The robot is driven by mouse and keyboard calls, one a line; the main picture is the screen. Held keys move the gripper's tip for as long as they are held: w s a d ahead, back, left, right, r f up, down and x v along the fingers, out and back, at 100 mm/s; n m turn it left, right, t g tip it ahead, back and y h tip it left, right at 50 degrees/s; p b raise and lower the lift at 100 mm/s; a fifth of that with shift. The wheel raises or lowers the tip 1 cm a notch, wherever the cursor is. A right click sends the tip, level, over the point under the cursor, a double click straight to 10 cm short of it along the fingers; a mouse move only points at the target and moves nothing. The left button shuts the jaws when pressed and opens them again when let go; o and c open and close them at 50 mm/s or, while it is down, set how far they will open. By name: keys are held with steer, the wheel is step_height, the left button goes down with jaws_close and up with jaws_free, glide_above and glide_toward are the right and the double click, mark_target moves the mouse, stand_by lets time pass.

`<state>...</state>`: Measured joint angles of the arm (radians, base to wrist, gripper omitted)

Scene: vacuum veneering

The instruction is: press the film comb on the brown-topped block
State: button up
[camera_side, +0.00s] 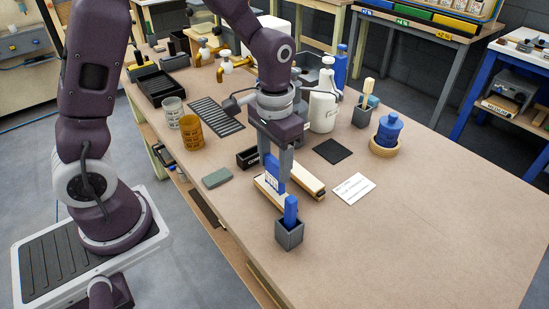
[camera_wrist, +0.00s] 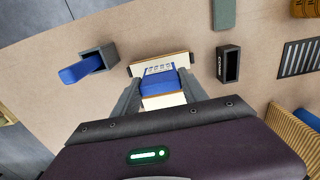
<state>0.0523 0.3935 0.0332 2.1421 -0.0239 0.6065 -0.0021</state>
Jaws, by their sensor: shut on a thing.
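My gripper (camera_side: 272,180) is shut on the blue film comb (camera_side: 275,173), which stands upright between the fingers and shows pale markings. In the wrist view the comb (camera_wrist: 162,80) sits between both fingertips (camera_wrist: 160,92). Pale wooden pieces lie directly below: one light bar (camera_side: 268,196) at the comb's left and front, and a tan-topped block (camera_side: 305,181) to its right. The comb's lower edge is close to the wood, but I cannot tell whether it touches. The fingers and comb hide part of the wood.
A grey cup (camera_side: 289,236) with a blue-handled tool (camera_side: 291,208) stands just in front. The black COMB holder (camera_side: 247,159) is behind. A grey-green pad (camera_side: 217,178) lies left, a white card (camera_side: 354,188) right. The table's right front is clear.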

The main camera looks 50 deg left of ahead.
steer(key=shift+f, duration=0.65)
stand_by(1.7)
steer(key=shift+r, duration=3.05)
steer(key=shift+a, duration=0.1)
